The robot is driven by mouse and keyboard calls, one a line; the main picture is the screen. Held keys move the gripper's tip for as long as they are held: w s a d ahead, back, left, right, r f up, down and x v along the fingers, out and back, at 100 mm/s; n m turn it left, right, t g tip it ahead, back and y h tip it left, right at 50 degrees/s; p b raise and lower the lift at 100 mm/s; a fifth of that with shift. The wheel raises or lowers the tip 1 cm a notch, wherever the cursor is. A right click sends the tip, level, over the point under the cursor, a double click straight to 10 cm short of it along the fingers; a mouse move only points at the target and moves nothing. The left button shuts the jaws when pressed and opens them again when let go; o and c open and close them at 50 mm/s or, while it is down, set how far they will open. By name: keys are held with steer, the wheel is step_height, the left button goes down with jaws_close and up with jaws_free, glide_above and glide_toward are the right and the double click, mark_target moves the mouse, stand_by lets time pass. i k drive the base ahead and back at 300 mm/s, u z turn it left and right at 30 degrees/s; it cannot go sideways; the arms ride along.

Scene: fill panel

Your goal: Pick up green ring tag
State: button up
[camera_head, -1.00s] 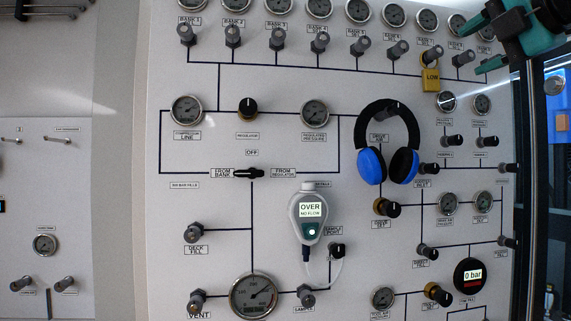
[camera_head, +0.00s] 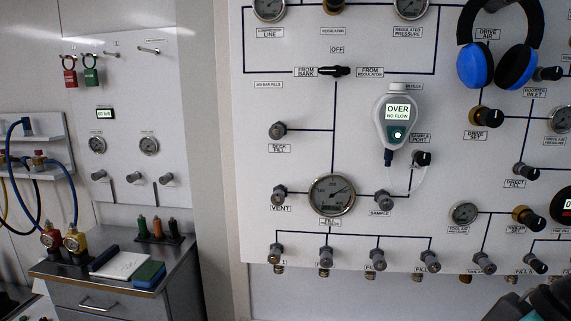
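A green ring tag (camera_head: 90,72) hangs from a peg near the top of the left wall panel. A black and teal part of my arm or gripper (camera_head: 530,303) shows at the bottom right corner, cut off by the frame edge. It is far from the green tag, across the large gauge panel. Its fingertips cannot be made out, so I cannot tell whether it is open or shut.
A metal cabinet (camera_head: 110,296) stands below the tags, with a white pad, a green box and several upright coloured-handled items on top. A shelf with blue hoses (camera_head: 50,180) is at far left. An empty peg (camera_head: 148,50) is right of the tags.

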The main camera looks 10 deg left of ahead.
mark_target(91, 76)
steer(key=u, duration=2.1)
steer(key=i, duration=1.05)
steer(key=u, duration=0.5)
steer(key=i, duration=1.15)
steer(key=z, duration=0.25)
